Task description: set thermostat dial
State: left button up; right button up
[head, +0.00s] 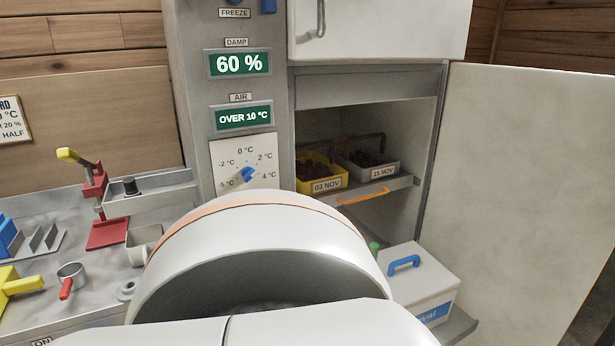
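The thermostat dial is a blue knob (246,175) on a white scale plate (226,158) low on the grey control column. The scale reads -5, -2, 0, 2 and 4 °C, with 0 °C at the top. The knob's long shape slants from lower left to upper right; I cannot tell which end is the pointer. A large white link of my own arm with an orange ring fills the lower middle and covers the area just below the plate. Neither gripper shows, so I see no contact with the dial.
Displays read 60 % under DAMP (239,63) and OVER 10 °C under AIR (243,117). The cabinet door (531,170) stands open at right, showing a yellow crate (309,183) and a grey crate (357,172). A white lidded box (423,287) sits below. A red press (107,232) stands left.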

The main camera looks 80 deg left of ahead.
aim_at(248, 172)
jog(key=i+j+u, duration=0.1)
jog(key=i+u, duration=0.15)
jog(key=u, duration=0.2)
jog(key=i+u, duration=0.4)
jog(key=i+l+u, duration=0.15)
jog(key=u, duration=0.3)
